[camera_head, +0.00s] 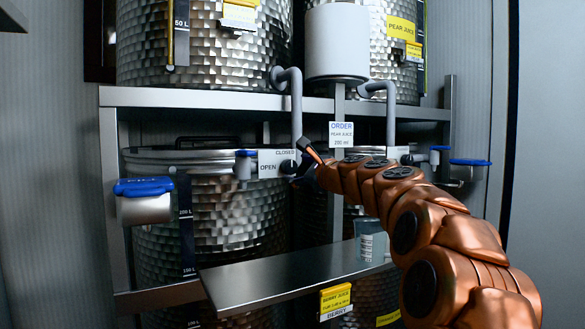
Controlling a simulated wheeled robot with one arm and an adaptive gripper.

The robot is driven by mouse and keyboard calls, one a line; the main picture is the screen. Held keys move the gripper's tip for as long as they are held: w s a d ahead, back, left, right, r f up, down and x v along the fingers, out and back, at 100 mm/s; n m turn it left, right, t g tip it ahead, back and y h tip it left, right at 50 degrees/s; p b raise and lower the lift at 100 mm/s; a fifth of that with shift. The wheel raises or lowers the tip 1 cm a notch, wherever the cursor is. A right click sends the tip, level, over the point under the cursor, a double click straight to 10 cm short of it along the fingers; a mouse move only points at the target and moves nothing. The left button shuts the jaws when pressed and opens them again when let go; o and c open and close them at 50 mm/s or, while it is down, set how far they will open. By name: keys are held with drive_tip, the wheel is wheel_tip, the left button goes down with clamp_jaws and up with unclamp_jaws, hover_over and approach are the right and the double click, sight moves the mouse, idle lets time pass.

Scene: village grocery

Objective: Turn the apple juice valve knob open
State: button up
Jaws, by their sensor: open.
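A white plate marked OPEN and CLOSED (272,163) sits in front of the lower left metal tank (225,225). A small dark knob (288,167) shows at its right end, close to my gripper. My gripper (306,165) is open at the end of my copper arm, just right of the plate. Its fingers are dark and small, and I cannot tell whether they touch the knob. A blue-topped valve (244,164) is at the plate's left end. I can read no apple juice label; the order sign (342,135) reads pear juice, 200 ml.
Upper tanks stand on a steel rack (220,99); one is labelled pear juice (401,28). Grey pipes (296,105) hang near my gripper. A clear glass (371,240) is on the steel shelf (270,278), above a berry juice tag (335,298). A blue-lidded box (144,205) is left.

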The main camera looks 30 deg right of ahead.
sight(292, 167)
drive_tip(key=shift+w+r, duration=0.1)
drive_tip(key=shift+w, duration=1.55)
drive_tip(key=shift+c, duration=0.2)
drive_tip(key=c, duration=1.1)
